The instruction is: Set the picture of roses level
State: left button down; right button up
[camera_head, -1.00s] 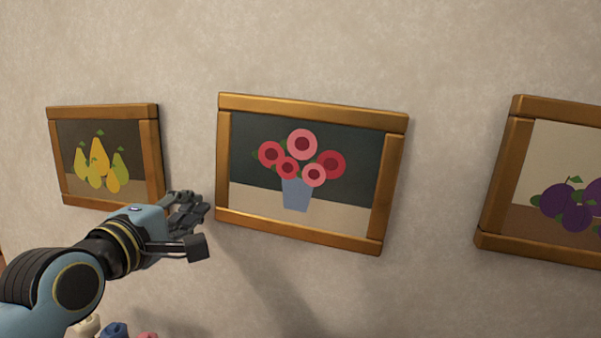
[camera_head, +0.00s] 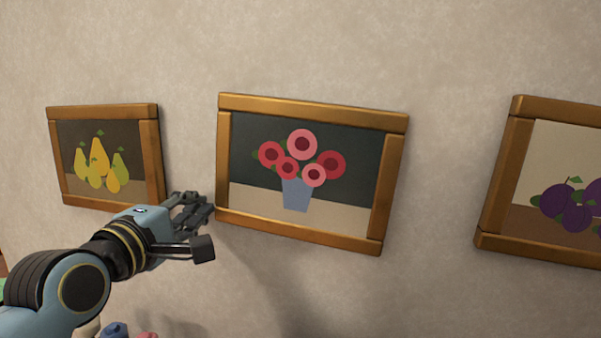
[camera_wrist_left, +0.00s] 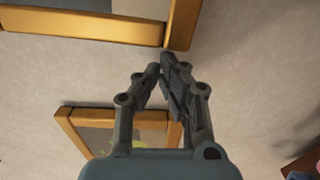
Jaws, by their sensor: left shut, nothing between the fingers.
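The picture of roses (camera_head: 300,230), in a gold-brown wooden frame, hangs on the wall in the middle of the head view. Its right side sits lower than its left in the picture. My left gripper (camera_head: 206,207) is shut and empty, at the lower left corner of this frame. I cannot tell whether the fingertips touch it. In the left wrist view, the fingertips (camera_wrist_left: 160,68) are together, below a corner of the roses frame (camera_wrist_left: 100,24). My right gripper is not in view.
A picture of pears (camera_head: 150,150) hangs to the left, partly behind my left gripper in the head view. It also shows in the left wrist view (camera_wrist_left: 85,130). A picture of plums (camera_head: 505,170) hangs at the right. Bare wall lies between the frames. Small coloured objects show at the bottom left.

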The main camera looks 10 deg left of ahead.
pick_arm(q)
jog(key=shift+s+d, duration=0.1)
jog(key=shift+d, duration=0.45)
dwell(0.4)
jog(key=shift+d, duration=0.35)
jog(key=shift+a, duration=0.1)
dwell(0.4)
jog(key=shift+a+p, duration=0.75)
jog(key=shift+a, duration=0.15)
jog(key=s+a+p, duration=0.1)
jog(key=s+p, duration=0.2)
jog(key=s, duration=0.4)
jog(key=shift+s, duration=0.4)
